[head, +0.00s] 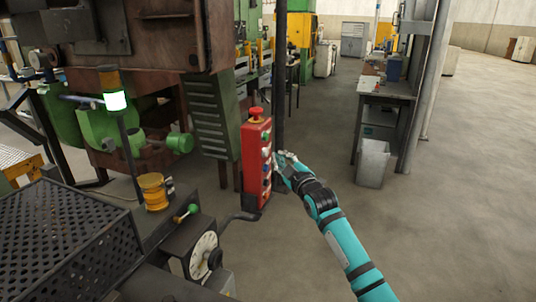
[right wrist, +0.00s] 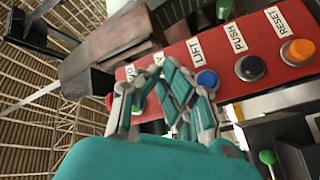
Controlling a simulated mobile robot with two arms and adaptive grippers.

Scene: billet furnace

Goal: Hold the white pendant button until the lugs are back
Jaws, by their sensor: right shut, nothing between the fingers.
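The red pendant box (head: 257,160) hangs upright in the middle of the head view, with a red mushroom button (head: 256,114) on top and a column of coloured buttons. My right gripper (head: 281,158) is shut and empty at the pendant's face, around the height of the white (head: 266,152) and blue buttons. In the right wrist view, its fingers (right wrist: 160,80) lie over the panel between a green button (right wrist: 138,105) and the blue LIFT button (right wrist: 207,79). They hide the white button there; whether they press it I cannot tell. I cannot make out the lugs. My left gripper is out of view.
A signal lamp (head: 115,100) glows whitish green at left. A dial box (head: 193,248) with a green-knobbed lever stands below it, by a perforated plate (head: 68,240). A workbench (head: 385,95) and grey bin (head: 373,163) stand at right. Floor beyond my right arm is clear.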

